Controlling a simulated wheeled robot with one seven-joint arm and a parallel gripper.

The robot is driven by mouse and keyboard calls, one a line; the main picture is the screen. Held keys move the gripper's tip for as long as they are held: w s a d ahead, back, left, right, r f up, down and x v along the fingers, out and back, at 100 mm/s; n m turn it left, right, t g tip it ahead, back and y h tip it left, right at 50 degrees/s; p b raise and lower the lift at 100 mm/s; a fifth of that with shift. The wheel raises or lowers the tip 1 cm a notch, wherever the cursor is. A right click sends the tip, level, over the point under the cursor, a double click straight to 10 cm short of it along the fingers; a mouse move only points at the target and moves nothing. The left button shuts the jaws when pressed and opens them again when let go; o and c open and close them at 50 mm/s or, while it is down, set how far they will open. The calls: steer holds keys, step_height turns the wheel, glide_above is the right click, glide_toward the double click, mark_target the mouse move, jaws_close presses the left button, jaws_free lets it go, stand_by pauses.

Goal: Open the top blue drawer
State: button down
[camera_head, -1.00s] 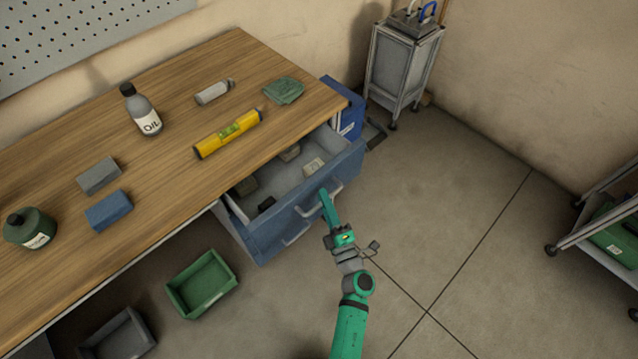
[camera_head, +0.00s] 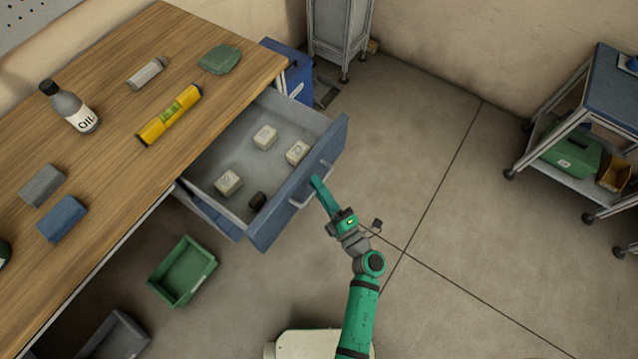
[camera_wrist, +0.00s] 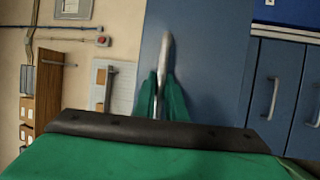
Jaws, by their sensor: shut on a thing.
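The top blue drawer (camera_head: 300,185) under the workbench stands well pulled out, its grey inside showing several small light blocks and one dark block. Its metal bar handle (camera_head: 326,172) is on the front face. My gripper (camera_head: 316,183) is shut on the handle. In the wrist view my green fingers (camera_wrist: 161,98) close around the handle (camera_wrist: 164,60), against the blue drawer front (camera_wrist: 205,50).
The wooden workbench (camera_head: 120,75) carries an oil bottle (camera_head: 70,107), a yellow level (camera_head: 170,115) and blocks. A green bin (camera_head: 183,270) is on the floor below. A cart (camera_head: 598,110) stands at right. The floor between is clear.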

steer(key=c, duration=2.1)
jaws_free()
steer(key=v, duration=1)
steer(key=shift+s+d+f, duration=0.1)
steer(key=shift+s+d, duration=0.05)
steer(key=shift+s, duration=0.2)
steer(key=s+a+r+m+h, duration=0.2)
steer(key=s+r+m+h, duration=0.1)
steer(key=s+m, duration=0.3)
steer(key=s+a+r+m+g+h, duration=0.1)
steer(key=s+a+r+m+h, duration=0.1)
steer(key=s+m, duration=0.4)
steer(key=s+a+r+m+h, duration=0.2)
steer(key=s+r+m+h, duration=0.2)
steer(key=m, duration=0.7)
steer(key=shift+s+a+r+g+h, duration=0.1)
steer(key=shift+s+r+g+h, duration=0.1)
steer(key=shift+s+h, duration=0.35)
steer(key=shift+s+a+r+g+h, duration=0.1)
steer(key=shift+s+r+g+h, duration=0.15)
steer(key=shift+s, duration=0.45)
